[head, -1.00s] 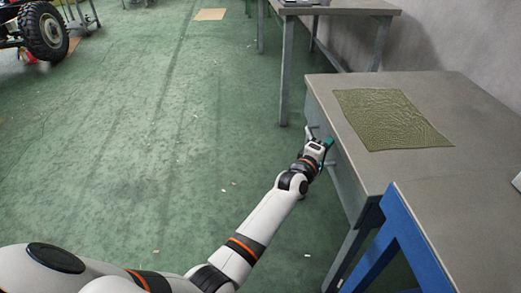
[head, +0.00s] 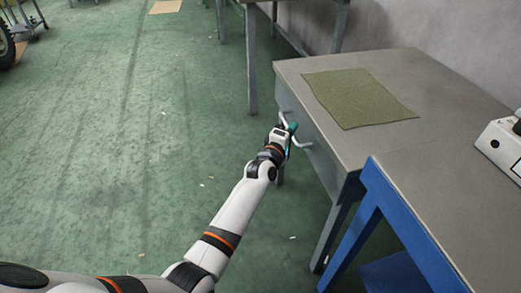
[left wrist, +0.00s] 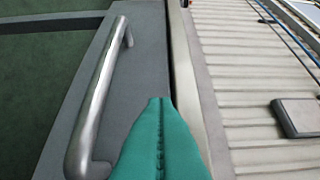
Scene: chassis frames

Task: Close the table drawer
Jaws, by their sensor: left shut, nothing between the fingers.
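The table drawer is in the grey front face (head: 311,141) of the table, below the worktop (head: 420,85). Its metal bar handle (head: 302,146) shows beside my left gripper (head: 291,129). In the left wrist view the handle (left wrist: 97,95) runs along the left of a grey drawer front (left wrist: 145,60). My teal fingers (left wrist: 160,130) are shut together with nothing between them, close to that front and to the right of the handle. A narrow dark gap runs beside the front's edge. I cannot tell whether the fingers touch it. My right gripper is out of view.
A green mat (head: 358,98) lies on the table. Another table (head: 250,60) stands behind. The green floor on the left is mostly clear.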

